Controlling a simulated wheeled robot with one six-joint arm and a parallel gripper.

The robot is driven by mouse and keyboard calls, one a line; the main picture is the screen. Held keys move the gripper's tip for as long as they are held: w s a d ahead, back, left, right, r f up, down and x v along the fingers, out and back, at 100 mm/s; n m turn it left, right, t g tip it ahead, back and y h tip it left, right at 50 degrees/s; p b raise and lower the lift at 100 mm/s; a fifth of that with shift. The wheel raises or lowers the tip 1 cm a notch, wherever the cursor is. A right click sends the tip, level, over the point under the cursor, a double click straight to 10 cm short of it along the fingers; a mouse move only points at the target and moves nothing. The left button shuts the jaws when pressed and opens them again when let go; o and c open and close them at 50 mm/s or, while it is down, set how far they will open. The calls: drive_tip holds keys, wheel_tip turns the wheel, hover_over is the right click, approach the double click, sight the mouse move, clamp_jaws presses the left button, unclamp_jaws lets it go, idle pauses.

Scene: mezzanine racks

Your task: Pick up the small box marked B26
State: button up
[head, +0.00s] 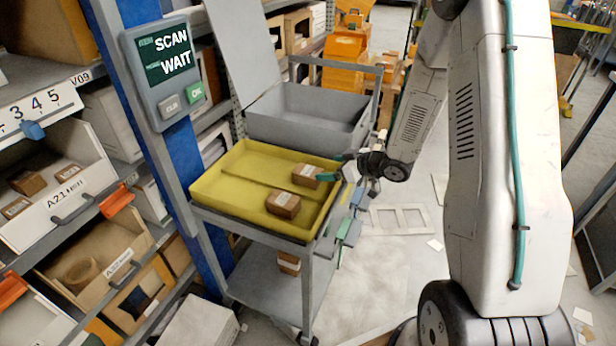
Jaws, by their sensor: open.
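Two small brown cardboard boxes lie in the yellow tray (225,205) on top of a grey cart. The rear box (305,177) is near the tray's right wall, and the front box (283,205) is just left of and nearer than it. Both have pale labels too small to read, so I cannot tell which is B26. My gripper (336,167) is open and empty, at the tray's right edge, with its fingers pointing left toward the rear box. One fingertip is very close to that box; I cannot tell whether it touches.
A grey bin (310,118) with a raised lid stands behind the tray. A blue post with a "SCAN WAIT" panel (168,60) stands left of the cart. The left rack has an open drawer marked A21 (66,200) holding small boxes. Papers lie on the floor.

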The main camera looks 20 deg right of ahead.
sight(309, 171)
drive_tip(key=x, duration=0.7)
drive_tip(key=shift+w+a+f, duration=0.1)
drive_tip(key=shift+a+f, duration=0.25)
drive_tip(key=shift+f, duration=0.05)
drive_tip(key=c, duration=1.1)
